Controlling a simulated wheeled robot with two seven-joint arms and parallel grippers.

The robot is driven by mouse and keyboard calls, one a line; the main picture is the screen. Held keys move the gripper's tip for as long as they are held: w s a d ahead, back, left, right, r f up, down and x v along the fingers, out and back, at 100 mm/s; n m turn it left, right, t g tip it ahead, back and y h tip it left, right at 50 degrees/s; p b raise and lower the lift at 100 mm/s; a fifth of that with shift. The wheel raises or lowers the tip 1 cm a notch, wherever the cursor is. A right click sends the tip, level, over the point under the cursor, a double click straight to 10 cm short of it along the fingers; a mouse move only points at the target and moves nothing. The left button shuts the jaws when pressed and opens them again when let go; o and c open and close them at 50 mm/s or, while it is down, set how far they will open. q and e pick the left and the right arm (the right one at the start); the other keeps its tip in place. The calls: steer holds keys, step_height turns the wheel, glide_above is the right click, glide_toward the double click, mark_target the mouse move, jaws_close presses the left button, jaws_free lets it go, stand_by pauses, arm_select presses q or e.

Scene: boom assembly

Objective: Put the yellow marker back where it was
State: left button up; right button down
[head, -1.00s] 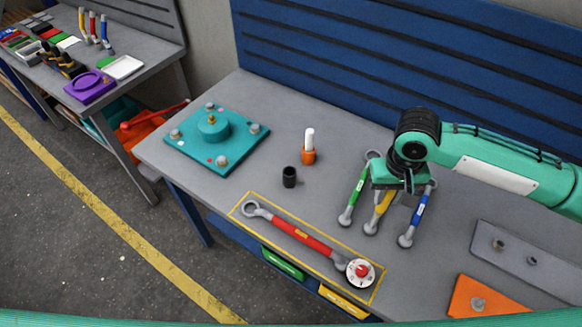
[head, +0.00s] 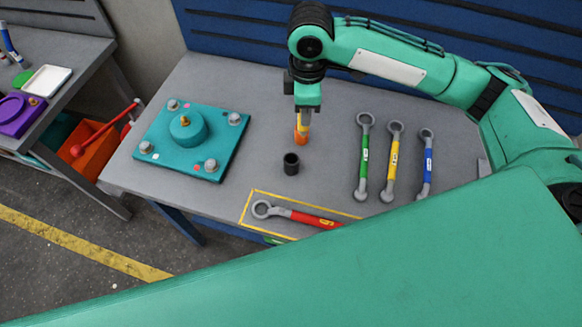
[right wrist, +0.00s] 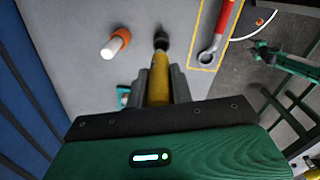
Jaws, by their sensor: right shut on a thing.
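The yellow marker (right wrist: 159,82) is in my right gripper (right wrist: 160,92), which is shut on it. In the right wrist view its far end points at a black cup (right wrist: 161,40), and I cannot tell whether they touch. In the head view my right gripper (head: 306,106) is over the table, with a bit of yellow (head: 304,118) showing below its jaws. The black cup (head: 291,163) stands upright just in front of it. An orange holder (head: 300,137) is below the jaws. A white marker (right wrist: 113,46) stands in it in the right wrist view. My left gripper is not in view.
A teal plate (head: 157,143) with knobs lies to the left. Green (head: 364,155), yellow (head: 393,158) and blue (head: 427,160) rods with ring ends lie to the right. A red rod (head: 315,220) lies in a yellow outline at the front. A blue slatted wall stands behind.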

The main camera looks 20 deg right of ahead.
step_height(320, 180, up, 3)
steer(key=w+a+n, duration=0.2)
steer(key=a+n, duration=0.1)
steer(key=n, duration=0.7)
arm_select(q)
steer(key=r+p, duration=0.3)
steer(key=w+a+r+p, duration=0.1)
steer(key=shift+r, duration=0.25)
arm_select(e)
step_height(320, 180, down, 19)
steer(key=shift+s+d+f, duration=0.15)
steer(key=shift+s, duration=0.05)
steer(key=shift+f, duration=0.15)
steer(key=c, duration=1.2)
jaws_free()
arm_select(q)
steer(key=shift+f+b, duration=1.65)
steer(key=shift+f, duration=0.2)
arm_select(e)
step_height(320, 180, up, 12)
steer(key=shift+r, duration=0.2)
